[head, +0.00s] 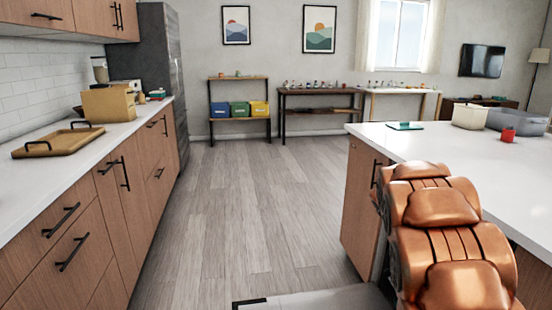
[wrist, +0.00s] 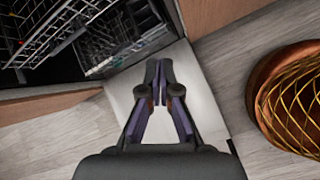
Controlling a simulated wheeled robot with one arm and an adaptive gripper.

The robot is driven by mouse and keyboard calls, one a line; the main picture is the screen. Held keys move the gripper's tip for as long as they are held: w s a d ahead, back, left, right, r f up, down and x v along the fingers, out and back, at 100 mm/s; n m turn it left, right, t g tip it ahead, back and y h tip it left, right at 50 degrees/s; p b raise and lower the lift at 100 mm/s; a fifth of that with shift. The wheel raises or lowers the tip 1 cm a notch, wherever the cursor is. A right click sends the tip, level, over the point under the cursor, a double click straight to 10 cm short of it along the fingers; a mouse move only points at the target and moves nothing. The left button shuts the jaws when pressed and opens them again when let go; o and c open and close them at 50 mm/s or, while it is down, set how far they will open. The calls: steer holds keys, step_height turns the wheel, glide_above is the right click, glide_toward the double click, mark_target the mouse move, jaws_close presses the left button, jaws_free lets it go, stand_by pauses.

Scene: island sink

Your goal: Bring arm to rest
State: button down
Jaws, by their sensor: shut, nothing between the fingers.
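My gripper (wrist: 158,72) shows in the wrist view with its two dark fingers meeting at the tips. It is shut and empty. In the head view my copper-coloured arm is at the lower right, beside the island (head: 460,145), and the gripper itself is hidden there.
An open dishwasher (wrist: 110,40) with dark racks is at the upper left of the wrist view. The island has a red cup (head: 508,135) and a beige tub (head: 467,117). A wooden tray (head: 58,141) lies on the left counter. The floor (head: 232,200) between is clear.

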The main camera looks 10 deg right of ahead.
steer(key=s+a+m+g+y, duration=0.1)
steer(key=s+a+m+y, duration=0.25)
steer(key=s+a, duration=0.7)
steer(key=s+a+m+y, duration=0.2)
steer(key=s+a+m, duration=0.45)
steer(key=a, duration=0.75)
steer(key=s+a+m+g+y, duration=0.1)
steer(key=s+a+m+y, duration=0.1)
steer(key=s+a, duration=0.9)
step_height(320, 180, up, 23)
steer(key=t+p, duration=0.1)
steer(key=p, duration=2)
steer(key=shift+s+a+p, duration=0.15)
steer(key=shift+a+p, duration=0.1)
steer(key=shift+p, duration=0.15)
